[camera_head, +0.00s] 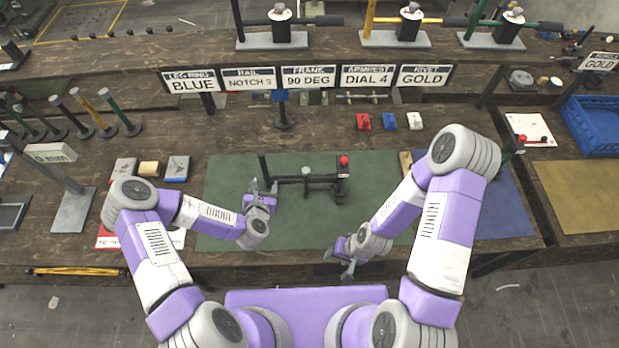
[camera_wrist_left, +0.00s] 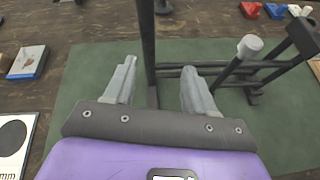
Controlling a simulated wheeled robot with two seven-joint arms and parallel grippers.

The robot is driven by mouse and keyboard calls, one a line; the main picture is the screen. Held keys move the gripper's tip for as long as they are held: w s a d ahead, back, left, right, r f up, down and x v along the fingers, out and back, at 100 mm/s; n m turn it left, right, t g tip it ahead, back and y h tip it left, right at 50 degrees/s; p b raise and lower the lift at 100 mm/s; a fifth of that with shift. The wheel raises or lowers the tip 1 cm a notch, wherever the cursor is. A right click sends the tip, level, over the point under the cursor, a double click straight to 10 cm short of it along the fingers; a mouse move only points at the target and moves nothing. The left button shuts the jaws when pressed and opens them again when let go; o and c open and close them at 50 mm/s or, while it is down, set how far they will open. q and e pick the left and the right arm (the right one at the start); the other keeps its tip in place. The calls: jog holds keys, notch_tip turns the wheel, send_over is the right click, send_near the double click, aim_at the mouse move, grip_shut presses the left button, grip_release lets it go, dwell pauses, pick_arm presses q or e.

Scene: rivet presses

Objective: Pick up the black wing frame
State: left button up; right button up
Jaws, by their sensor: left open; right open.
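The black wing frame (camera_head: 308,179) is on the green mat (camera_head: 225,185) in the middle of the bench. It has a dark upright bar at its left end, a long horizontal bar and a red knob at its right end. My left gripper (camera_head: 263,187) is open at the frame's left end. In the left wrist view the upright bar of the wing frame (camera_wrist_left: 149,50) shows between the two open fingers (camera_wrist_left: 160,72); I see no clear contact. A pale-capped post stands to its right. My right gripper (camera_head: 347,268) is open and empty near the bench's front edge.
A sign row with the FRAME 90 DEG sign (camera_head: 308,77) stands behind the mat. Small red, blue and white blocks (camera_head: 389,121) lie at the back right. Several tool handles (camera_head: 88,113) stand at left. A blue crate (camera_head: 597,125) is far right.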

aim_at(264, 168)
pick_arm(q)
jog(key=w+n, duration=0.1)
jog(key=w, duration=0.1)
jog(key=w+a+f+n, duration=0.1)
jog(key=w, duration=0.4)
jog(key=shift+w+a+f+n+t+y, duration=0.1)
jog(key=shift+a+f+n+t+y, duration=0.1)
jog(key=shift+f+n+t+y, duration=0.2)
jog(key=shift+f+x, duration=0.2)
jog(key=shift+x, duration=1.1)
jog(key=shift+f+x, duration=0.2)
jog(key=shift+x, duration=1.1)
jog(key=shift+d, duration=0.1)
grip_shut()
jog(key=shift+r, duration=0.1)
